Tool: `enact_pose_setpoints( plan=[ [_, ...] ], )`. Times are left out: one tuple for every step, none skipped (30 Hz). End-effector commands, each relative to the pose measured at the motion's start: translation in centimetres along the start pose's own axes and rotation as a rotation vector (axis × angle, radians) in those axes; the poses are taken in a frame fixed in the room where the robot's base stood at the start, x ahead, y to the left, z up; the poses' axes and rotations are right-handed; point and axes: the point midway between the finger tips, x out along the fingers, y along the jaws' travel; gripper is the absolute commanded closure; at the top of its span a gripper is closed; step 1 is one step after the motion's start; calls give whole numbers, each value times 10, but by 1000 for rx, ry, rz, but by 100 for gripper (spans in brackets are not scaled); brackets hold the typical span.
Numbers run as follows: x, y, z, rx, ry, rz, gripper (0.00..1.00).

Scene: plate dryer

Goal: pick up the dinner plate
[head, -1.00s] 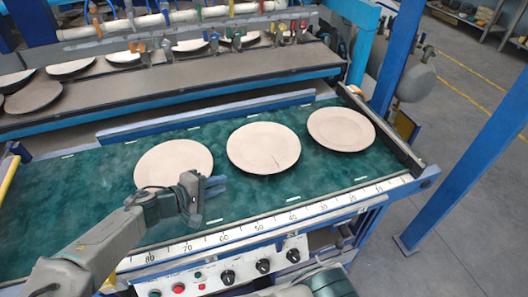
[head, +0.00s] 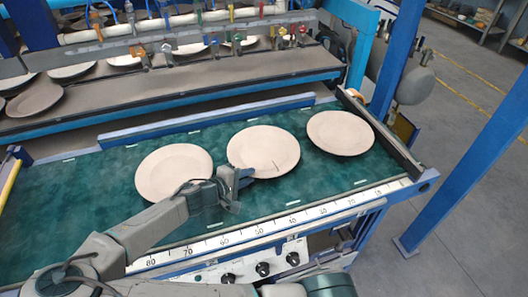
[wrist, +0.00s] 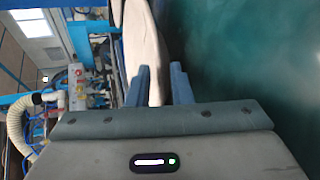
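Three pale round dinner plates lie on the green belt: a left plate (head: 172,170), a middle plate (head: 264,148) and a right plate (head: 340,132). My gripper (head: 243,176) is at the near left edge of the middle plate in the head view and hides a bit of its rim. In the wrist view my gripper (wrist: 159,85) is open, with blue fingers apart. A plate's rim (wrist: 150,50) reaches into the gap between them. I cannot tell whether either finger touches it. My arm covers the left plate's near edge.
A ruler-marked rail (head: 275,229) and a knob panel (head: 232,272) run along the near side. A blue bar (head: 205,121) bounds the belt behind, with a second row of plates beyond. A blue post (head: 475,150) stands at the right.

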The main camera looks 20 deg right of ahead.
Motion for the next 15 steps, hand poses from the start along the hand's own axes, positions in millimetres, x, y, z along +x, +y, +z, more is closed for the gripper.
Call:
enact_pose_setpoints(
  plan=[
    [6, 1, 0, 0, -2, 1, 81],
    [9, 1, 0, 0, -2, 0, 81],
    [12, 1, 0, 0, -1, 0, 81],
    [13, 0, 0, 0, 0, 0, 81],
    [13, 0, 0, 0, 1, 0, 81],
    [14, 0, 0, 0, 1, 0, 81],
    [14, 0, 0, 0, 2, 0, 81],
    [14, 0, 0, 0, 2, 0, 81],
    [14, 0, -1, 0, 2, 0, 81],
    [14, 0, -1, 0, 2, 0, 81],
    [13, 0, -1, 0, 2, 0, 81],
    [13, 0, 0, 0, 2, 0, 92],
    [13, 0, 0, 0, 2, 0, 100],
    [13, 0, 0, 0, 2, 0, 100],
    [13, 0, 0, 0, 2, 0, 100]
  ],
)
